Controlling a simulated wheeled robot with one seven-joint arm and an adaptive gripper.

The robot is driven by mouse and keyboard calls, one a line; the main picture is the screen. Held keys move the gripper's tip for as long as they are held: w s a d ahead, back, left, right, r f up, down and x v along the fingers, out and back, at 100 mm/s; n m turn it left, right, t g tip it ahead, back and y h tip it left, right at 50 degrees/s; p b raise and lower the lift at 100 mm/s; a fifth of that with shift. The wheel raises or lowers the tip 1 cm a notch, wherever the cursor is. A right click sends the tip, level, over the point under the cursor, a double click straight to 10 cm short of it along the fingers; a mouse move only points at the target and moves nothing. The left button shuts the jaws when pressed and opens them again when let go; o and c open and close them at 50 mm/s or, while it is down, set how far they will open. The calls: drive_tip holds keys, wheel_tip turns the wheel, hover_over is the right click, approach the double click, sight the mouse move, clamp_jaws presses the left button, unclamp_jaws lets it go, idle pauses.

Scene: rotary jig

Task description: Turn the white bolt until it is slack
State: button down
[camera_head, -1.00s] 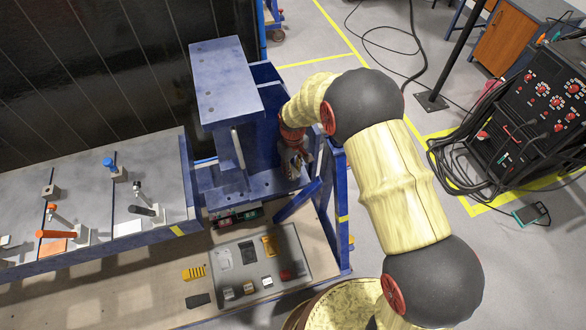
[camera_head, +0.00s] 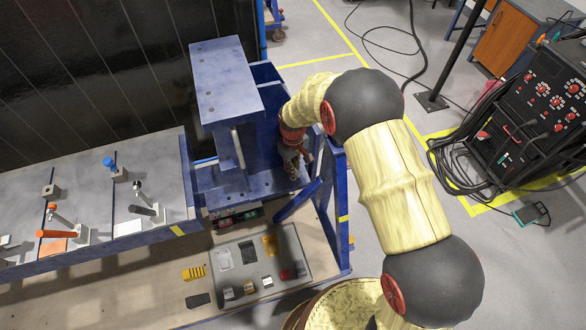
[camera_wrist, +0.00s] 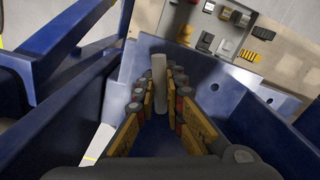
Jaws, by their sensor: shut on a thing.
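The white bolt (camera_wrist: 159,75) shows in the wrist view as a pale upright bar between the fingers of my gripper (camera_wrist: 159,92). The fingers have yellow sides and rows of grey and red pads, and they are shut on the bolt from left and right. In the head view my gripper (camera_head: 293,172) points down inside the blue jig (camera_head: 225,80), close to its base plate. The bolt cannot be made out there, as my gripper and wrist cover that spot.
Blue jig walls stand close around my gripper. A pale rod (camera_head: 238,148) stands on the jig's left part. A grey board (camera_head: 245,283) with small parts lies in front. A grey bench (camera_head: 90,205) with clamps is at left. A black welding machine (camera_head: 530,125) stands at right.

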drive_tip(key=shift+n, duration=0.3)
drive_tip(key=n+b, duration=0.1)
drive_tip(key=n, duration=0.4)
drive_tip(key=shift+n, duration=0.3)
drive_tip(key=n+b, duration=0.1)
drive_tip(key=n, duration=0.2)
drive_tip(key=shift+n, duration=0.3)
drive_tip(key=n, duration=0.3)
drive_tip(key=shift+n+b, duration=0.3)
drive_tip(key=n, duration=0.6)
drive_tip(key=shift+w+b, duration=0.1)
drive_tip(key=shift+b, duration=0.2)
drive_tip(key=n, duration=0.5)
drive_tip(key=shift+n, duration=0.3)
drive_tip(key=shift+r, duration=0.1)
drive_tip(key=c, duration=1.9)
unclamp_jaws()
